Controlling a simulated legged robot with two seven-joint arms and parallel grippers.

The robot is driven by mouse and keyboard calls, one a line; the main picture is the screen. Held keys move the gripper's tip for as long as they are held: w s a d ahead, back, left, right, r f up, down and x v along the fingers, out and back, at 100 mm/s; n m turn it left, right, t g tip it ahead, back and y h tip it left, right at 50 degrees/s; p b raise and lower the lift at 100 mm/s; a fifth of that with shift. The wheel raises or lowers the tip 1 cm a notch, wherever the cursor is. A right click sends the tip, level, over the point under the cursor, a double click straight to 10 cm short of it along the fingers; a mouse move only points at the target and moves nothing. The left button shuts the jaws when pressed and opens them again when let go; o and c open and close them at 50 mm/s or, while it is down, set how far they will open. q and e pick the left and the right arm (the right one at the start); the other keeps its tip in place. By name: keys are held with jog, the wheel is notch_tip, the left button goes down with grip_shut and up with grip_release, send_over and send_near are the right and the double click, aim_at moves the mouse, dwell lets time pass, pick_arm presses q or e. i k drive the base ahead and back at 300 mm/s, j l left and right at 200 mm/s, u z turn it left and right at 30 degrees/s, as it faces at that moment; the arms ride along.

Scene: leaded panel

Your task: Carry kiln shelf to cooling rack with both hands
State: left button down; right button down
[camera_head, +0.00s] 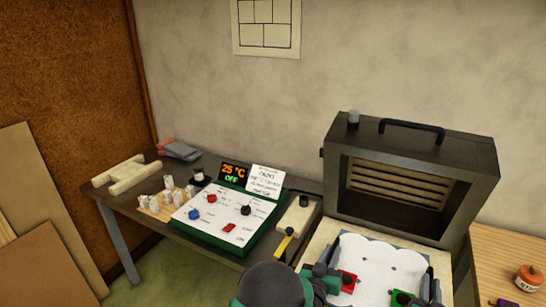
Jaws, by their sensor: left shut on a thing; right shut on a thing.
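The kiln shelf (382,258) is a pale white slab with a wavy edge, low in the view in front of the kiln (412,178). A red piece (348,282) and a green piece (403,299) show on or just over it. My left gripper (328,274) is shut on the shelf's left side. My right gripper (431,290) is shut on its right side, partly cut off by the bottom edge. The shelf's near part is out of view. I cannot make out a cooling rack for sure.
The kiln's front is open, showing ribbed walls. A cream surface (322,236) lies around the shelf. A wooden table (505,262) at right holds an orange jar (528,278).

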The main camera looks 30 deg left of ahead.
aim_at(127, 169)
jog(key=k+u, duration=0.15)
jog(key=u, duration=0.15)
jog(key=k+u, duration=0.15)
jog(key=u, duration=1.3)
jog(key=i+j+u, duration=0.1)
jog(key=i+u, duration=0.5)
jog(key=i+l+z, duration=0.1)
jog(key=i, duration=1.15)
jog(key=i+z, duration=0.4)
jog(key=i, duration=0.2)
jog(key=i+j+z, duration=0.1)
jog(key=i+z, duration=0.25)
jog(key=i, duration=0.2)
